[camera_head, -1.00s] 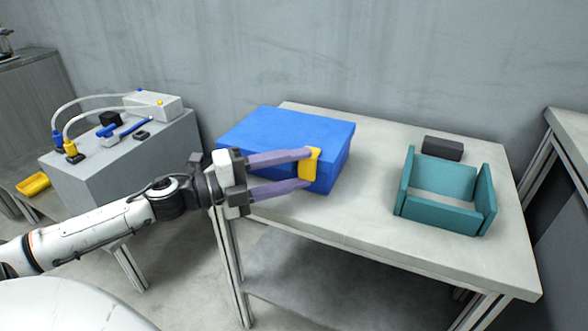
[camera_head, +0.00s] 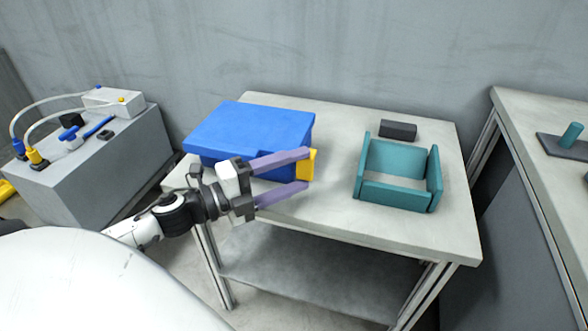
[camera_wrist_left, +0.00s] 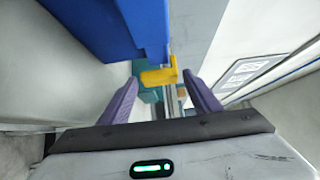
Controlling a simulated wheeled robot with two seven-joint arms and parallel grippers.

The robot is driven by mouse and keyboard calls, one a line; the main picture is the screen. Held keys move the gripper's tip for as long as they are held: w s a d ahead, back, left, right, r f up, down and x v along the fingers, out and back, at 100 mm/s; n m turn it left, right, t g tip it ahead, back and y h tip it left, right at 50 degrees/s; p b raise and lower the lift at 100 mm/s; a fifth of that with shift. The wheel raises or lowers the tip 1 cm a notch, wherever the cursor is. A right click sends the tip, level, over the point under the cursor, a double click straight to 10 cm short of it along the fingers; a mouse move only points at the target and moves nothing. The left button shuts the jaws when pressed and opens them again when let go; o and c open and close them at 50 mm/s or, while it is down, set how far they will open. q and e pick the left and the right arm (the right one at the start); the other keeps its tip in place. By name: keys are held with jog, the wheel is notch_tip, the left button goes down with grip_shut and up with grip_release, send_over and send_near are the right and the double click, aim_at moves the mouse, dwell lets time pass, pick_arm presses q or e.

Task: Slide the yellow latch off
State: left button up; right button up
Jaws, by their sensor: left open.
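The yellow latch (camera_head: 309,163) is at the right front corner of the blue box (camera_head: 250,129), which sits on the left of the table. My left gripper (camera_head: 304,170) is open in front of the box, its purple fingers pointing right. Its upper fingertip overlaps the latch in the head view. In the left wrist view the latch (camera_wrist_left: 160,76) shows between the open fingers (camera_wrist_left: 162,82), near the tips and below a blue part of the box (camera_wrist_left: 95,25). I cannot tell whether a finger touches the latch, or how far it overlaps the box. My right gripper is not in view.
A teal open tray (camera_head: 398,198) and a dark block (camera_head: 399,130) stand on the table (camera_head: 330,211) to the right. A grey cabinet (camera_head: 90,170) with hoses is at the left. Another bench (camera_head: 520,110) is at the right. Bare tabletop lies between box and tray.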

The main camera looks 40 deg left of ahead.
pick_arm(q)
jog(key=shift+o, duration=0.3)
jog(key=shift+s+a, duration=0.1)
jog(key=shift+s, duration=0.15)
jog(key=p+v, duration=0.1)
jog(key=v, duration=0.8)
jog(key=shift+s, duration=0.35)
jog(key=shift+a, duration=0.15)
